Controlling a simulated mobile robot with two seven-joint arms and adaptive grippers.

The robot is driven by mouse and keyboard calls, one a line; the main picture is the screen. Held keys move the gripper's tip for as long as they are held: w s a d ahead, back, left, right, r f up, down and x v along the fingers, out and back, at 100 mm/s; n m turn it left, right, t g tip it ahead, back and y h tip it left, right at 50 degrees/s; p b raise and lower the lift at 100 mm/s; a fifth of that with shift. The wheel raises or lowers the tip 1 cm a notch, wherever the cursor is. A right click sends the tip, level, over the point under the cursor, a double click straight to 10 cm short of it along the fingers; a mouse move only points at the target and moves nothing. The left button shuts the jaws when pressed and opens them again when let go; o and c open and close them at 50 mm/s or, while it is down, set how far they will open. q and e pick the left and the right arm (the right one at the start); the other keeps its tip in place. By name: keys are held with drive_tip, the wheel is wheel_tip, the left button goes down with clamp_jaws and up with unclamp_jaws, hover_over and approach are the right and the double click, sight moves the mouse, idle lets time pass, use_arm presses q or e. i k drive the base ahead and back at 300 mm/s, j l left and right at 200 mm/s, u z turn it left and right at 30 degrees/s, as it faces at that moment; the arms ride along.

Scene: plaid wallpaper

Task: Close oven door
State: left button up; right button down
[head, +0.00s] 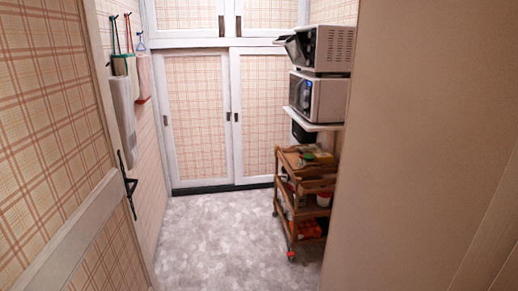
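Two white oven-like appliances stand one above the other at the right of the pantry. The upper oven (335,48) has a dark panel (292,46) sticking out to the left from its front; it looks like its door, standing open. The lower appliance (328,99) has a dark front with a small lit display, and its door looks shut. Both fronts face left and show only at a steep angle. Neither of my grippers is in view.
A white shelf (318,126) bears the lower appliance. Below it stands a wooden cart (303,187) with goods. A plain wall (420,150) blocks the near right. A plaid door (60,130) with a black handle is at left. The grey floor (215,235) between is clear.

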sight(296, 56)
drive_tip(key=i+j, duration=0.1)
drive_tip(key=i, duration=0.4)
drive_tip(key=i+z, duration=0.1)
drive_tip(key=i, duration=0.35)
drive_tip(key=i+j, duration=0.2)
drive_tip(key=i, duration=0.3)
drive_tip(key=i+j+z, duration=0.1)
drive_tip(key=i, duration=0.4)
